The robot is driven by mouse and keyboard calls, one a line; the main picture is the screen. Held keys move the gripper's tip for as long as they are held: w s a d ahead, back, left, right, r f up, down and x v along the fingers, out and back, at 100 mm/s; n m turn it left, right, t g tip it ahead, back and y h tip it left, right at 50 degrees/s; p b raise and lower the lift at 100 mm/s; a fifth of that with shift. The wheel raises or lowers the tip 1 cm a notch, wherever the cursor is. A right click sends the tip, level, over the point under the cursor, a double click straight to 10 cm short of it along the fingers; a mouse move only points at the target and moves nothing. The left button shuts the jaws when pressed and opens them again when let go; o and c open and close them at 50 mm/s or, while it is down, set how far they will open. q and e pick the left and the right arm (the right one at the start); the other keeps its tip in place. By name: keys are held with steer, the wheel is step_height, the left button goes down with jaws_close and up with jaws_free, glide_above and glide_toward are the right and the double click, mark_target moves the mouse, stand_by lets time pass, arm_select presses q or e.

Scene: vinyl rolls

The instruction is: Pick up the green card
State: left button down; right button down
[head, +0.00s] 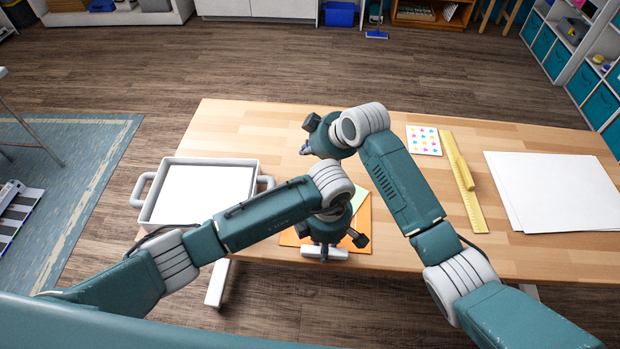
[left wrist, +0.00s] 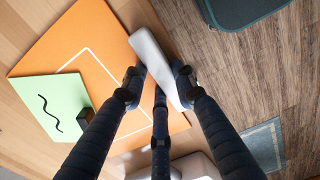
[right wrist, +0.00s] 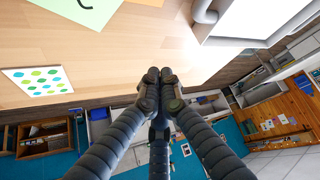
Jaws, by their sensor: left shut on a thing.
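The light green card (head: 359,199) lies on an orange sheet (head: 364,228) at the table's front edge, partly hidden by my arms. In the left wrist view the green card (left wrist: 48,108) has a black wavy line, and a small dark piece covers part of its edge. My left gripper (left wrist: 158,86) is shut on a white bar (left wrist: 150,52), over the orange sheet's edge and beside the card. In the head view the white bar (head: 338,254) shows at the table's front edge. My right gripper (right wrist: 159,77) is shut and empty, beyond the card over the table.
A white tray with handles (head: 147,212) stands at the table's left. A dotted card (head: 423,140), a yellow ruler (head: 471,208) and white sheets (head: 555,192) lie to the right. The table's back left is clear.

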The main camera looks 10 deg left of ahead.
step_height(320, 180, down, 12)
steer(key=shift+r, duration=0.1)
steer(key=shift+s+d, duration=0.1)
steer(key=shift+d, duration=0.05)
steer(key=shift+s+d, duration=0.25)
steer(key=shift+s+d, duration=1.9)
steer(key=shift+d, duration=0.05)
